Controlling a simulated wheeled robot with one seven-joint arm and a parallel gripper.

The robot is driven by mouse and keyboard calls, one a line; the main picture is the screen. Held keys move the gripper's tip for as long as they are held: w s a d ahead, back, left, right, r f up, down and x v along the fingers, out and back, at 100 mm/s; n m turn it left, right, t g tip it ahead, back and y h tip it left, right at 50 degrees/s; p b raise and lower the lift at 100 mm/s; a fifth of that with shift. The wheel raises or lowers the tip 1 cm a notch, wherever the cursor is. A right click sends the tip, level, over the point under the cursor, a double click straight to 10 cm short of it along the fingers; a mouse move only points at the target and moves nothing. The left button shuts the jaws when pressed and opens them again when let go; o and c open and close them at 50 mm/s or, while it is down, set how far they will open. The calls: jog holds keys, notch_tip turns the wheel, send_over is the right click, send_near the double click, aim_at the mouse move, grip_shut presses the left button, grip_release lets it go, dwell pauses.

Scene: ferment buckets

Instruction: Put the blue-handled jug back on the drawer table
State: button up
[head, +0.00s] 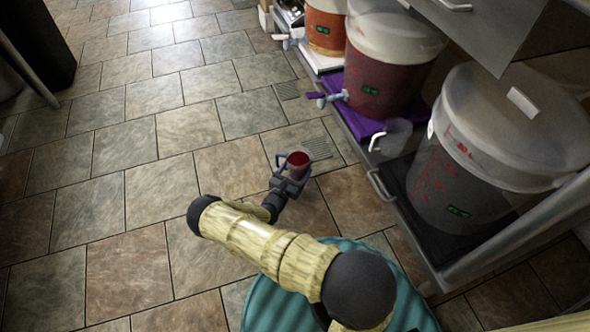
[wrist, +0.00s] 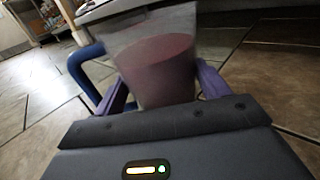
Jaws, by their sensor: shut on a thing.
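The blue-handled jug (head: 298,165) holds dark red liquid. My gripper (head: 289,182) is shut on it and holds it over the tiled floor, in front of the bucket shelf. In the wrist view the jug (wrist: 158,62) is clear-walled and sits between the two purple-grey fingers (wrist: 160,90). Its blue handle (wrist: 88,72) sticks out to the left. The jug looks roughly upright, with the liquid inside it. I cannot make out the drawer table for certain in either view.
A low shelf (head: 440,268) along the right bears large lidded buckets, including a dark red one (head: 385,75) on a purple mat and a nearer one (head: 470,165). A clear jug (head: 392,138) stands near the purple mat (head: 357,118). The tiled floor (head: 130,150) at left is clear.

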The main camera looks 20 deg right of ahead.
jog(key=shift+r, duration=0.1)
jog(key=s+a+r+n+t+y+p, duration=0.2)
jog(key=a+r+n+y+p, duration=0.1)
jog(key=r+p, duration=1.7)
jog(key=s+a+r+n+t+y+p, duration=0.2)
jog(key=r+y+p, duration=0.4)
jog(key=r+p, duration=1.4)
jog(key=s+a+r+n+t+y+p, duration=0.2)
jog(key=r+p, duration=1.8)
jog(key=r, duration=1.1)
jog(key=s+a+n+y, duration=0.1)
jog(key=a+n+y, duration=0.1)
jog(key=a+n, duration=0.1)
jog(key=shift+y, duration=0.4)
jog(key=shift+s+a, duration=0.1)
jog(key=shift+s, duration=0.05)
